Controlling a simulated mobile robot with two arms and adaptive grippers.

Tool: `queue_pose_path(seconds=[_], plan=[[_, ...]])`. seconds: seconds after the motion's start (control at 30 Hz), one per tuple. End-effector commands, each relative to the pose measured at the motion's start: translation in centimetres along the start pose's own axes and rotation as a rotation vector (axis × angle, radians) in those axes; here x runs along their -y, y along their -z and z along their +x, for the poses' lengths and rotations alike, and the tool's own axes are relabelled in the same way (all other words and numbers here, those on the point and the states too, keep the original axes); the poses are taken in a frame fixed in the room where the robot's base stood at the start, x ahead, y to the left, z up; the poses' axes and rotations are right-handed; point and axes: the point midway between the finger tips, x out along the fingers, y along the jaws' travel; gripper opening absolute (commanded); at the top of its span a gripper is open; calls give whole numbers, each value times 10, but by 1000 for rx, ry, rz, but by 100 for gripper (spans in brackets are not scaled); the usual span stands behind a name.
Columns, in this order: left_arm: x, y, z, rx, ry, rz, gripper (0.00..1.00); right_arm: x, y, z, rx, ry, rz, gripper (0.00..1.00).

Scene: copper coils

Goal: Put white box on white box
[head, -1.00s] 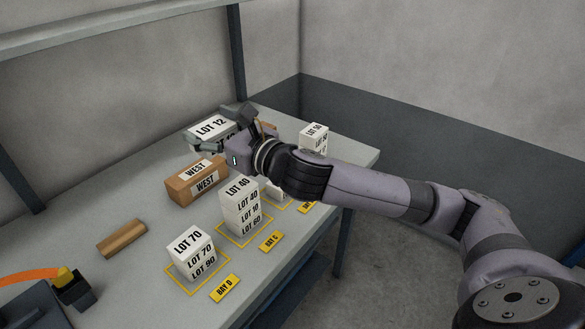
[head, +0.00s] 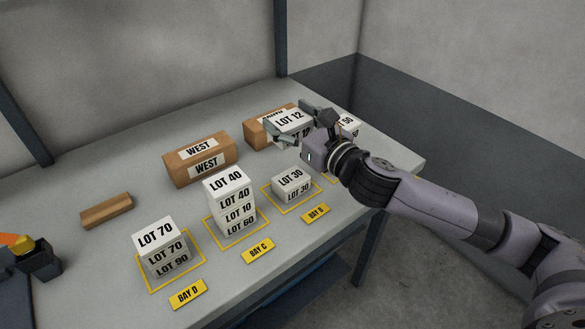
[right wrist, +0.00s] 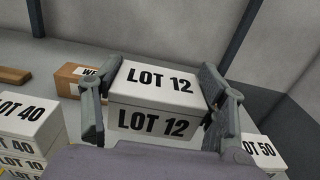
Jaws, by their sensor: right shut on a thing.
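My right gripper (head: 301,127) is shut on a white box marked LOT 12 (head: 290,121), which also fills the middle of the right wrist view (right wrist: 152,97) between the two fingers. The box is held above the table, in front of a brown box. Other white boxes stand in yellow outlined bays: LOT 30 (head: 291,184) in bay B, a stack topped by LOT 40 (head: 228,183) in bay C, and LOT 70 (head: 156,235) on LOT 90 (head: 172,268) in bay D. LOT 50 (head: 349,124) is partly hidden behind my gripper. My left gripper is not clearly seen.
A brown WEST box (head: 200,160) and another brown box (head: 258,132) stand along the back of the grey table (head: 120,170). A small wooden block (head: 107,210) lies at left. Yellow bay signs (head: 258,251) line the front edge.

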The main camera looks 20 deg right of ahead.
Motion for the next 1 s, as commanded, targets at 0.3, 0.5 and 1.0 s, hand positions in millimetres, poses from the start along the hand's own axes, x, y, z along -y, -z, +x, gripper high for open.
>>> queue_pose_path(seconds=[0.3,0.5,1.0], plan=[[-3,-1,18,0,-3,3,40,0,71,0,0,1,2,32],[-7,3,20,-8,-9,5,40,0,84,0,1,0,0,32],[-8,6,29,-13,-9,4,40,0,120,0,2,0,-1,32]])
